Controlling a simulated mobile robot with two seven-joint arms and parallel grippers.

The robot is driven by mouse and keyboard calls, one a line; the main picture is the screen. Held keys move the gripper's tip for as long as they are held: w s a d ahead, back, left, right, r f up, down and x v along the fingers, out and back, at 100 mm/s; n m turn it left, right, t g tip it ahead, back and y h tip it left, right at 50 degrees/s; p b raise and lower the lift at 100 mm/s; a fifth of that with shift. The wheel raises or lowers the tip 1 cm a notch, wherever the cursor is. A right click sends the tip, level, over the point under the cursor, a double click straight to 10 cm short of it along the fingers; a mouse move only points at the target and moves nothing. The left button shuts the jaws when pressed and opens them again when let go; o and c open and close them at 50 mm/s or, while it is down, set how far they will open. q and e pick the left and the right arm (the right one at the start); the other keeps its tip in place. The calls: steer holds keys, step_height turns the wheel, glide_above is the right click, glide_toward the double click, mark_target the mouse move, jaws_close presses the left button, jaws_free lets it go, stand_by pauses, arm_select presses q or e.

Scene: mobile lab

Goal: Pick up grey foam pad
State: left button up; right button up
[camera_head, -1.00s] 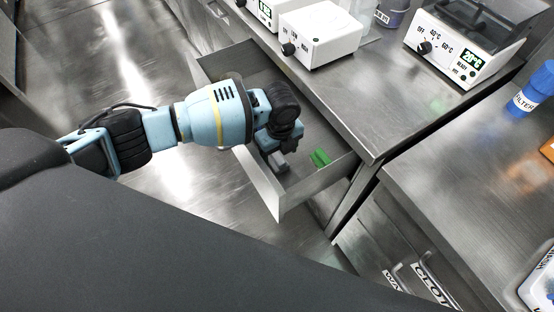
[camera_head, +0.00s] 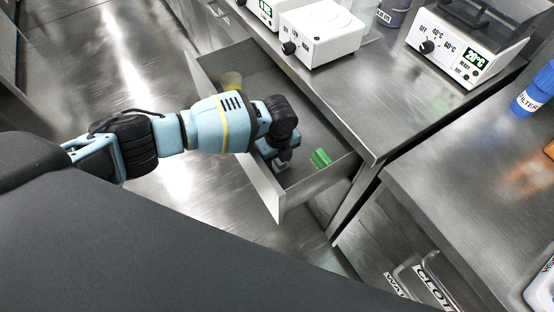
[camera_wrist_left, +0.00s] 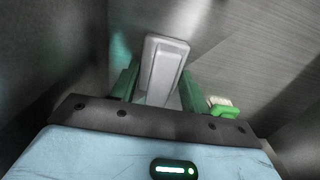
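The grey foam pad (camera_wrist_left: 165,58) lies in the open drawer and shows in the left wrist view as a pale grey block. My left gripper (camera_wrist_left: 159,74) has its two green fingers apart, one on each side of the pad's near end. A dark gap shows between the left finger and the pad; the right finger looks close to it, and contact cannot be told. In the head view my left gripper (camera_head: 281,160) reaches down into the drawer, and wrist and fingers largely hide the pad. My right gripper is not in view.
The open drawer (camera_head: 312,190) has raised walls close around the gripper. A green brush (camera_head: 320,158) lies just right of it, also in the left wrist view (camera_wrist_left: 223,107). White lab devices (camera_head: 322,35) stand on the counter above.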

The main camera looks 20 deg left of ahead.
arm_select(q)
steer(key=c, duration=0.4)
step_height(320, 180, up, 9)
steer(key=shift+r+p, duration=0.2)
steer(key=shift+p, duration=0.6)
steer(key=shift+r, duration=0.35)
